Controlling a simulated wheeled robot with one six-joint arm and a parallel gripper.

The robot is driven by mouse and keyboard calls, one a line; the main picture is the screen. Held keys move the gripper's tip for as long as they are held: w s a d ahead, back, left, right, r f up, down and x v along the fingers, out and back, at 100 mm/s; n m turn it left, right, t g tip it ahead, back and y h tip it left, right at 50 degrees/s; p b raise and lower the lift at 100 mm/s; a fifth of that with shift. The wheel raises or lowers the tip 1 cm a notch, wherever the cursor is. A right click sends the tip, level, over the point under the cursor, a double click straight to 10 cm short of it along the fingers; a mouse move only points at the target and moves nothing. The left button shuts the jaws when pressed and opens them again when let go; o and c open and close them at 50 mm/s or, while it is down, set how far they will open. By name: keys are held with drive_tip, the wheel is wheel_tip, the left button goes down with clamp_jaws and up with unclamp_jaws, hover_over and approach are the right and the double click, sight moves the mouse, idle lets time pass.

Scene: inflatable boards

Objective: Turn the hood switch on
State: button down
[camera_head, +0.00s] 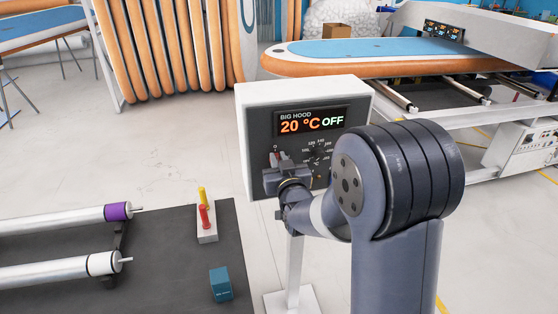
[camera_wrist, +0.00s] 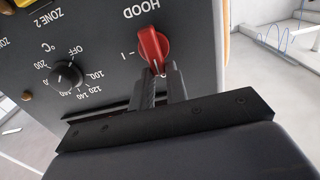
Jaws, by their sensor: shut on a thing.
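The control box (camera_head: 243,135) stands on a white post, and its display (camera_head: 311,121) reads "BIG HOOD", 20 °C and OFF. The red hood switch (camera_wrist: 152,46) is a rotary knob under the label HOOD in the wrist view, with an "I" mark to its left. My gripper (camera_wrist: 160,72) is shut on the lower end of this knob, one finger on each side. In the head view my gripper (camera_head: 278,160) is against the panel's lower left and hides most of the switch.
A black temperature dial (camera_wrist: 69,74) sits beside the switch. A dark mat (camera_head: 170,235) at left holds white rollers (camera_head: 60,269), a small stand with red and yellow handles (camera_head: 207,237) and a blue box (camera_head: 221,285). An inflatable board (camera_head: 390,50) lies behind.

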drive_tip(key=shift+f+b, duration=0.1)
drive_tip(key=shift+b, duration=0.3)
drive_tip(key=shift+w+d+f+m+b, duration=0.1)
drive_tip(key=shift+d+f+m+b, duration=0.3)
drive_tip(key=shift+m+b, duration=2.55)
drive_tip(key=shift+w+d+f+m+b, duration=0.1)
drive_tip(key=shift+d+f+m+b, duration=0.3)
drive_tip(key=shift+m+b, duration=2.55)
drive_tip(key=shift+w+d+f+m+b, duration=0.1)
drive_tip(key=shift+d+f+m+b, duration=0.3)
drive_tip(key=shift+m+b, duration=2.5)
drive_tip(key=shift+m, duration=0.3)
drive_tip(key=c, duration=1.4)
unclamp_jaws()
drive_tip(key=s+d, duration=0.2)
drive_tip(key=s, duration=0.8)
drive_tip(key=shift+s, duration=0.3)
